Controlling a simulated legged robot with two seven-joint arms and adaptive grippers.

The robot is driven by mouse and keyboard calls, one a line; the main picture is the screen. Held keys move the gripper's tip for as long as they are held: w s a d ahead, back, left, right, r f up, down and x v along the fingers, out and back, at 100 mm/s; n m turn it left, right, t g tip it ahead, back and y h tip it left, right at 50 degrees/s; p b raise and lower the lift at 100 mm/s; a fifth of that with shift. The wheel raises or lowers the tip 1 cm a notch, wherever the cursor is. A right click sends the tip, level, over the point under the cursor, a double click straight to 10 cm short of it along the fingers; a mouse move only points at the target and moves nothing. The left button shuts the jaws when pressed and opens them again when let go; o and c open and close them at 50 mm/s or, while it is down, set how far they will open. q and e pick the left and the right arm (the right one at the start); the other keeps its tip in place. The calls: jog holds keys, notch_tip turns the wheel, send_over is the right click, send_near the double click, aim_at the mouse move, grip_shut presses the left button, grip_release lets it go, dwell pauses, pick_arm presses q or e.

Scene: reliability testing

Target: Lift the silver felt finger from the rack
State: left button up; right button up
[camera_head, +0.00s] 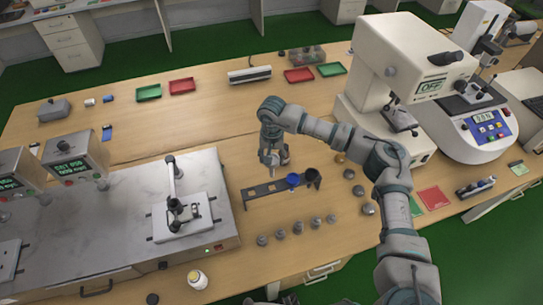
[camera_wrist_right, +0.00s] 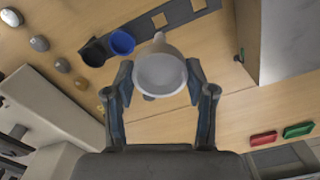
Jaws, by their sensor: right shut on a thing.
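In the head view the silver finger (camera_head: 270,169) shows as a small pale shape under the gripper. From these views I cannot tell whether its lower end is clear of the rack (camera_wrist_right: 170,14). A blue finger (camera_head: 292,180) and a black finger (camera_head: 312,175) stand at the rack's right end. My left gripper is not in view.
Several small grey weights (camera_head: 297,230) stand in front of the rack, and more round pieces (camera_head: 349,174) lie to its right. A metal-topped bench unit (camera_head: 110,225) is at left. A large white machine (camera_head: 400,60) stands at right. The table behind the rack is mostly free.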

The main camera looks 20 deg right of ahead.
jog(key=shift+f+b, duration=1.95)
jog(key=shift+f, duration=1.25)
